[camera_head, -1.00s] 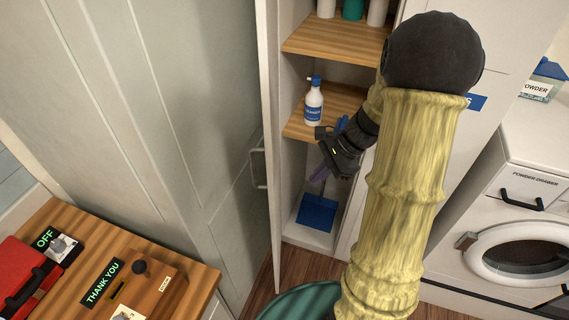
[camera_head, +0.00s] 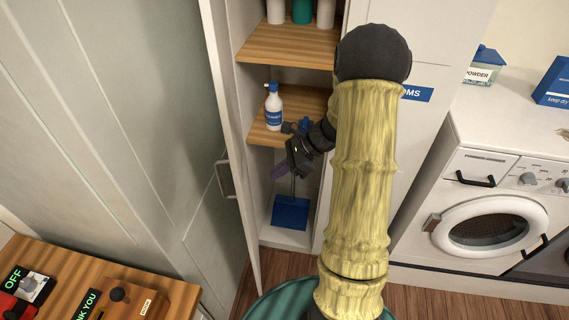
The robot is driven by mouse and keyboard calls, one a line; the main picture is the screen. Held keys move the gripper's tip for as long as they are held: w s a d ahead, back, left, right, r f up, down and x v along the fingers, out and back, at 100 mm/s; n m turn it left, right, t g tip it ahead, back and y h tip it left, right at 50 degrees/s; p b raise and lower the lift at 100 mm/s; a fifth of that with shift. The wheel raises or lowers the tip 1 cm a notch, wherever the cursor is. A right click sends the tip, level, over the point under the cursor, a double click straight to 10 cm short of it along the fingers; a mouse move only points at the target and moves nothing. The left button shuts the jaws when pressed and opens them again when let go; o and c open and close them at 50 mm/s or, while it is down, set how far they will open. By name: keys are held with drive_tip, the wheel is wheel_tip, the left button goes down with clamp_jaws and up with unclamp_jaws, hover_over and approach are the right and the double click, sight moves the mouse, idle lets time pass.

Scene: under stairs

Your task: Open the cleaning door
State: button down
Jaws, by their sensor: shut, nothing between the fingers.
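The cleaning door (camera_head: 232,150) is a tall pale panel standing swung open at the left side of the cabinet, seen nearly edge-on. Its grey bar handle (camera_head: 223,178) is on its left-facing side. My gripper (camera_head: 280,170) is shut and empty, in front of the open cabinet at about the height of its lower shelf. It is to the right of the door and apart from the handle. My yellow-sleeved arm hides part of the cabinet's right side.
A spray bottle (camera_head: 274,108) stands on the wooden shelf (camera_head: 262,134). A blue dustpan (camera_head: 291,212) is at the cabinet bottom. A wooden table (camera_head: 60,250) is at lower left; a washing machine (camera_head: 480,215) is at right. A green round object (camera_head: 290,298) is at the bottom.

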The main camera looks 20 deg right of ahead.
drive_tip(key=w+a+f+p, duration=0.2)
drive_tip(key=a+f, duration=0.1)
drive_tip(key=a, duration=0.4)
drive_tip(key=shift+a+f, duration=0.15)
drive_tip(key=shift+f, duration=0.15)
drive_tip(key=shift+w, duration=0.15)
